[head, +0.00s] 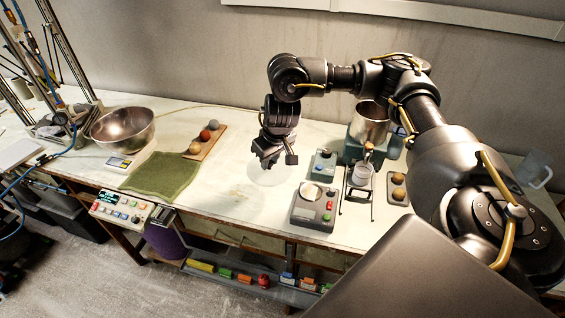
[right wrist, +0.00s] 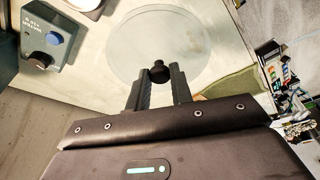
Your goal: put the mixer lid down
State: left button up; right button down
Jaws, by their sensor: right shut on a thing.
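The mixer lid (head: 262,176) is a clear round disc, faint against the pale table in the head view. In the right wrist view the lid (right wrist: 160,40) shows as a large clear disc with a small black knob (right wrist: 159,70). My right gripper (head: 274,160) points down over the lid and is shut on its knob; in the right wrist view its two fingers (right wrist: 160,80) flank the knob. I cannot tell whether the lid touches the table or hangs just above it. The steel mixer pot (head: 369,124) stands to the right, its top open. My left gripper is out of view.
The green cloth (head: 160,176) lies left of the lid, with a board of balls (head: 206,142) and a metal bowl (head: 122,126) beyond. A small control box (head: 322,165) and a grey device (head: 314,207) stand close on the right. Bare table (head: 225,190) lies left of the lid.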

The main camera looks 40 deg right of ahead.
jog(key=w+d+f, duration=0.1)
jog(key=d, duration=0.1)
jog(key=w+d+f, duration=0.1)
jog(key=w+d+f+b, duration=0.1)
jog(key=d, duration=0.1)
jog(key=shift+w+d+f, duration=0.2)
jog(key=shift+w+d, duration=0.05)
jog(key=shift+d, duration=0.1)
jog(key=w+d+f, duration=0.1)
jog(key=w+d+f+b, duration=0.1)
jog(key=f, duration=0.1)
jog(key=w+d+f+b, duration=0.1)
jog(key=d+f, duration=0.1)
jog(key=shift+w+d+f, duration=0.2)
jog(key=shift+d+f, duration=0.05)
jog(key=shift+d, duration=0.1)
notch_tip(320, 180, down, 2)
jog(key=shift+d+f+b, duration=0.15)
jog(key=shift+f+b, duration=0.05)
jog(key=shift+b, duration=0.4)
jog(key=shift+f+p, duration=0.35)
jog(key=shift+w+d+f, duration=0.1)
jog(key=shift+w+f, duration=0.05)
jog(key=shift+f, duration=0.15)
